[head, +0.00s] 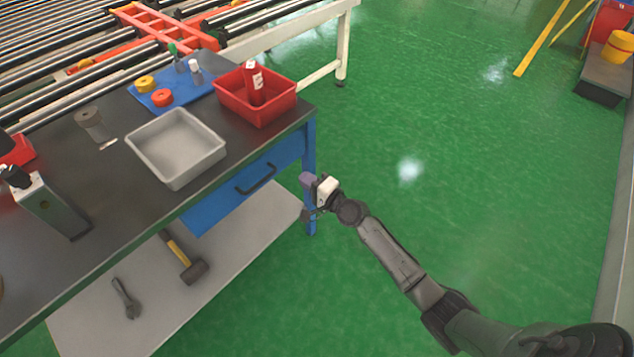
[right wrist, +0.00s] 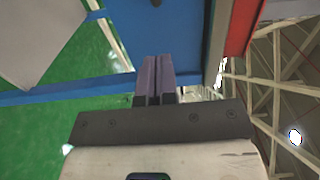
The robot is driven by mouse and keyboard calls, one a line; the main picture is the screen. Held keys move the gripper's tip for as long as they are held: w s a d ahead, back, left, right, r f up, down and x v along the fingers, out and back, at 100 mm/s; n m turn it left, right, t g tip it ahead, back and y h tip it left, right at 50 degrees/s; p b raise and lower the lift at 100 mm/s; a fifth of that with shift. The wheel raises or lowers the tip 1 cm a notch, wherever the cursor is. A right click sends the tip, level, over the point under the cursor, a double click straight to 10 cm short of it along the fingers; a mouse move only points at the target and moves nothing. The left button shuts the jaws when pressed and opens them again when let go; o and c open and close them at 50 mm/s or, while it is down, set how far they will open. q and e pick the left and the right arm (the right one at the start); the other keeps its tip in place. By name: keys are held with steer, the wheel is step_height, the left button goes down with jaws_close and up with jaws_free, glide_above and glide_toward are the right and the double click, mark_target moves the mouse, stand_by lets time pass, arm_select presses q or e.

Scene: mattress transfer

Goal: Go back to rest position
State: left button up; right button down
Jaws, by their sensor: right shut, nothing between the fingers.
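My right gripper (head: 306,180) is near the right front corner of the workbench (head: 110,207), beside its blue leg, with the arm coming in from the lower right. In the right wrist view its two purple-grey fingers (right wrist: 154,82) are together with nothing between them. Behind them in that view are the blue bench side and the red bin's wall. I cannot tell whether the gripper touches the bench. My left gripper is not in view.
A hammer (head: 187,262) lies on the lower shelf (head: 165,318). A roller conveyor stands behind. Green floor (head: 450,150) is clear to the right.

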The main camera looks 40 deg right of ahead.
steer(key=s, duration=0.3)
steer(key=shift+s+d, duration=0.3)
steer(key=shift+d, duration=0.05)
steer(key=shift+w, duration=0.1)
